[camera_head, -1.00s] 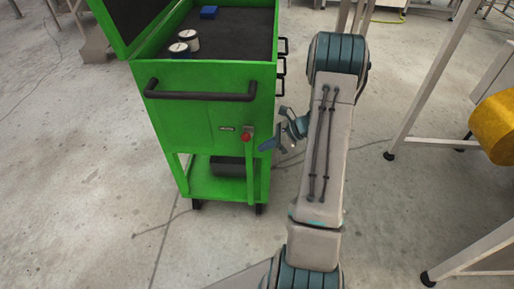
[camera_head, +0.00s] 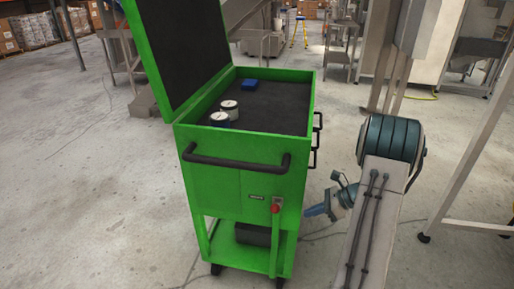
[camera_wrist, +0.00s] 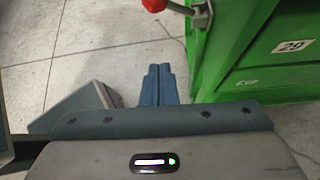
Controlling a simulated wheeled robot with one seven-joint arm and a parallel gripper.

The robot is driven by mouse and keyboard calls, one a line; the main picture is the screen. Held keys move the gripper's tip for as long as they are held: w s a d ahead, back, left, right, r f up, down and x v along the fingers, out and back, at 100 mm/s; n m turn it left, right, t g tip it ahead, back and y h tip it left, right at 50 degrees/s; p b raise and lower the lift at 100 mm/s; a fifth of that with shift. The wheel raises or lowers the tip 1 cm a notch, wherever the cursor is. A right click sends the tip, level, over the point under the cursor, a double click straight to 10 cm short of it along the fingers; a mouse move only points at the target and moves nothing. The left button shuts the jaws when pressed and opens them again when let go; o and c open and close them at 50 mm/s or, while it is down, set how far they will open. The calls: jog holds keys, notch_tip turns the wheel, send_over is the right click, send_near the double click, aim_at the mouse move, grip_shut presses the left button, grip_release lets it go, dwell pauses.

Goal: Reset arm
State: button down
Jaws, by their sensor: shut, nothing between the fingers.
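My arm reaches up along the right side of the head view, with its teal-banded joint right of the green tool cart (camera_head: 240,183). My gripper (camera_head: 312,211) hangs beside the cart's right front edge, near the red knob (camera_head: 276,208), with a gap between them in the picture. In the wrist view my gripper (camera_wrist: 158,84) shows its two blue-grey fingers together over bare floor, holding nothing. The cart's green side and the red knob (camera_wrist: 154,5) show there at the upper right and top. The lower part of my arm is out of the head view.
The cart's lid is up. Two round white-topped containers (camera_head: 224,112) and a blue block (camera_head: 250,85) stand on its dark top. A black handle (camera_head: 236,162) runs across its front. Metal frame legs (camera_head: 424,236) stand at right. The floor at left is clear.

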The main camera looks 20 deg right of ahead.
jog(key=s+a+r+n+g+h+p, duration=0.25)
jog(key=s+a+r+n, duration=0.35)
jog(key=a+r+n, duration=0.3)
jog(key=s+a+r+n+g+h+p, duration=0.2)
jog(key=s+a+r+n+h+p, duration=0.25)
jog(key=a+r, duration=0.6)
jog(key=s+a+r+n+t+h+p, duration=0.1)
jog(key=s+r+n+t+h+p, duration=0.1)
jog(key=s+r+n, duration=0.5)
jog(key=s+n+t, duration=0.1)
jog(key=s+n, duration=0.1)
jog(key=n, duration=0.1)
jog(key=shift+r+n+h, duration=0.2)
jog(key=shift+n+h, duration=0.1)
jog(key=shift+n, duration=0.05)
